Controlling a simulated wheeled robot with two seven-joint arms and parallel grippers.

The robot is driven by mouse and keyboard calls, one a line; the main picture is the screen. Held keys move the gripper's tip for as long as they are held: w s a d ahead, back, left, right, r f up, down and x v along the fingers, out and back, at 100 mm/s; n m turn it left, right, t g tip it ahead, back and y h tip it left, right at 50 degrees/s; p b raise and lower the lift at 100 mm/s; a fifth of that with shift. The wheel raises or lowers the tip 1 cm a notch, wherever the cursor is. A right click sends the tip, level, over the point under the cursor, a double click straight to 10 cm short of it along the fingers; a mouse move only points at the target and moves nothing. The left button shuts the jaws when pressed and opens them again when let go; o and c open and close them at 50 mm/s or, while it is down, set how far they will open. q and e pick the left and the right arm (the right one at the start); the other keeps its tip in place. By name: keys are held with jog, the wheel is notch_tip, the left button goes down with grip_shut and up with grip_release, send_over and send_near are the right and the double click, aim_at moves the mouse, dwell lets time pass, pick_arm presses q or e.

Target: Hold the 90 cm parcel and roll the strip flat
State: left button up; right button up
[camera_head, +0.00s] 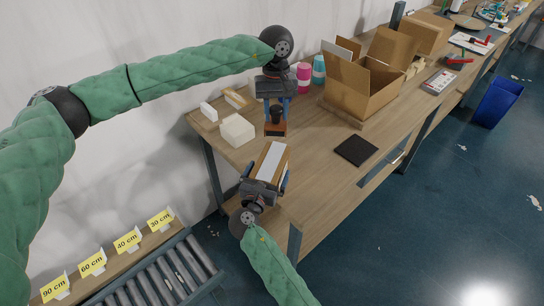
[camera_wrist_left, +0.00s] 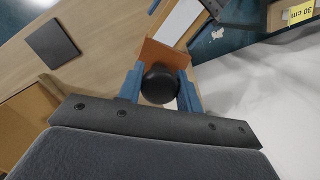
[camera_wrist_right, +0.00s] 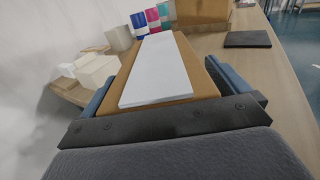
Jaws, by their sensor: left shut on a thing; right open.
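The brown parcel (camera_head: 284,158) has a white strip (camera_head: 271,162) along its top, at the near end of the bench. In the right wrist view the strip (camera_wrist_right: 158,68) looks flat along most of the parcel. My right gripper (camera_head: 264,180) is open, with its fingers on either side of the parcel's near end. My left gripper (camera_head: 276,100) is shut on the black knob of a brown tool (camera_head: 275,129), held beyond the parcel's far end. The knob (camera_wrist_left: 160,86) shows between blue fingers in the left wrist view. The tool's underside is hidden.
White blocks (camera_head: 237,130) stand left of the tool. An open cardboard box (camera_head: 358,88), pink and teal rolls (camera_head: 319,70) and a dark flat pad (camera_head: 356,150) are on the bench. Yellow length signs (camera_head: 127,240) stand beside a roller conveyor (camera_head: 155,285). A blue bin (camera_head: 497,103) is on the floor.

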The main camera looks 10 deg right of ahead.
jog(key=v, duration=0.7)
jog(key=shift+s, duration=0.2)
